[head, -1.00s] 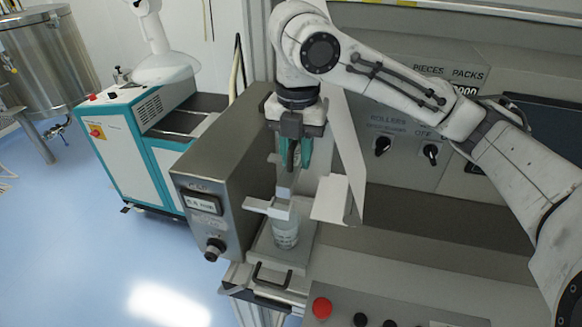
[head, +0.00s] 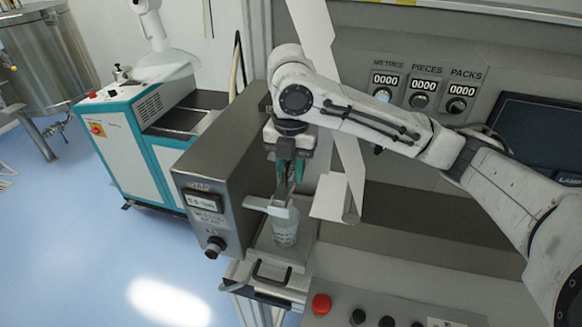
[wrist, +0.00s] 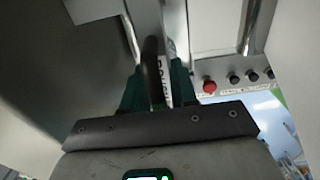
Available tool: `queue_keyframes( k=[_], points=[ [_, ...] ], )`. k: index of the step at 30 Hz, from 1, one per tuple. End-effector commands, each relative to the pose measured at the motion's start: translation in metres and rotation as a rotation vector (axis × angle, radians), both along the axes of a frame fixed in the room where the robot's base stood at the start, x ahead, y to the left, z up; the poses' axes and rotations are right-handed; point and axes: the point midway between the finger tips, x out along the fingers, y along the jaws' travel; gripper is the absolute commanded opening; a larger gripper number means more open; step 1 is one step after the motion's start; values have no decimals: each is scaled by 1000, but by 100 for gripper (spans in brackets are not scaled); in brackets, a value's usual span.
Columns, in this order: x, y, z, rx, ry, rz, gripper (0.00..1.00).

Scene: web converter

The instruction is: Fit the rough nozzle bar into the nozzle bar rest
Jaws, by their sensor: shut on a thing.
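My gripper (head: 291,183) points down beside the grey box with a small display. In the wrist view my gripper (wrist: 157,85) is shut on a dark bar with a pale lettered label, the rough nozzle bar (wrist: 152,58). The label is only partly readable. In the head view the bar is mostly hidden by the teal fingers. Just below the fingertips is a pale grey bracket (head: 268,207) above a clear cup (head: 285,234). I cannot tell whether this bracket is the nozzle bar rest, or whether the bar touches it.
The grey display box (head: 203,205) stands close on the left of my gripper. A white web sheet (head: 329,196) hangs close on its right. Below are a drawer handle (head: 272,275) and a red button (head: 321,304). A counter panel (head: 420,85) is behind.

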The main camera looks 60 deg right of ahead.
Motion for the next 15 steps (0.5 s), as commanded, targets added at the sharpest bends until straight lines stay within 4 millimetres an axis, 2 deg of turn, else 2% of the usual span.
queue_keyframes(
  k=[2,3,10,15],
  points=[
    [0,0,-3,0,-1,0,0],
    [0,0,-3,0,0,0,29],
    [0,0,-2,0,0,0,51],
    [0,0,-2,0,0,0,53]
  ],
)
